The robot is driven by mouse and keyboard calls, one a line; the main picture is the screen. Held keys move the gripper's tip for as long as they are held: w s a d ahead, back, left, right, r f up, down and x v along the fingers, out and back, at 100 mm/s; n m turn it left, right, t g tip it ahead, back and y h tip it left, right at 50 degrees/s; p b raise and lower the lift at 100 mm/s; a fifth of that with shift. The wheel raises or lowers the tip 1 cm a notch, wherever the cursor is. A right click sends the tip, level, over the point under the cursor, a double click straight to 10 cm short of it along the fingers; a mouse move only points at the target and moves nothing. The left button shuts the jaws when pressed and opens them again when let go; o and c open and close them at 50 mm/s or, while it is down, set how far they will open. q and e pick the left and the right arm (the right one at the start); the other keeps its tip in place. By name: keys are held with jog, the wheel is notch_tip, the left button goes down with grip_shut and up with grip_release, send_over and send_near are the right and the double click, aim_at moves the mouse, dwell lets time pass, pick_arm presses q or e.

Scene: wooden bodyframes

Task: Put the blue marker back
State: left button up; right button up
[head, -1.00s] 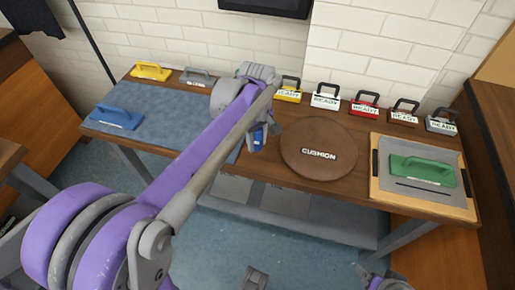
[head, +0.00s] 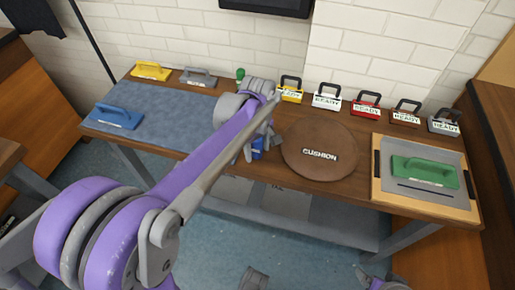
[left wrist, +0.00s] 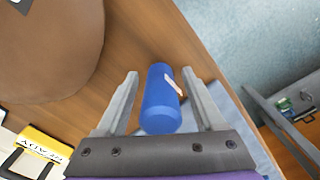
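The blue marker (left wrist: 160,98) is a blue cylinder with a small pale label, between the two fingers of my left gripper (left wrist: 162,90) in the left wrist view. There is a visible gap on each side, so the gripper is open around or just above it. In the head view the marker (head: 257,146) shows partly behind my left gripper (head: 249,150), at the table's front edge left of the cushion. Whether it stands or lies is hard to tell.
The round brown cushion (head: 319,160) lies right of the marker. Several READY tags (head: 327,100) line the back edge. A blue-grey mat (head: 160,112) with a blue trowel (head: 118,117) is at left. A green trowel (head: 424,172) on a framed board is at right. A small green object (head: 240,74) stands behind my gripper.

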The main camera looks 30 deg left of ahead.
pick_arm(q)
jog(key=shift+r, duration=0.1)
jog(key=shift+r, duration=0.3)
notch_tip(320, 180, up, 11)
jog(key=shift+f+p, duration=0.2)
jog(key=shift+p, duration=0.85)
jog(key=shift+r, duration=0.3)
jog(key=shift+s+d+r, duration=0.1)
jog(key=shift+s+d, duration=0.05)
jog(key=shift+s, duration=0.1)
jog(key=s+d+f+m+t, duration=0.2)
jog(key=s+d+f+m, duration=0.1)
jog(key=s+f+m, duration=0.3)
jog(key=s+d+f+m+t, duration=0.3)
jog(key=s+f+m, duration=0.4)
jog(key=s, duration=0.3)
jog(key=shift+s+d+m, duration=0.2)
jog(key=shift+s+m, duration=0.1)
jog(key=shift+s, duration=0.1)
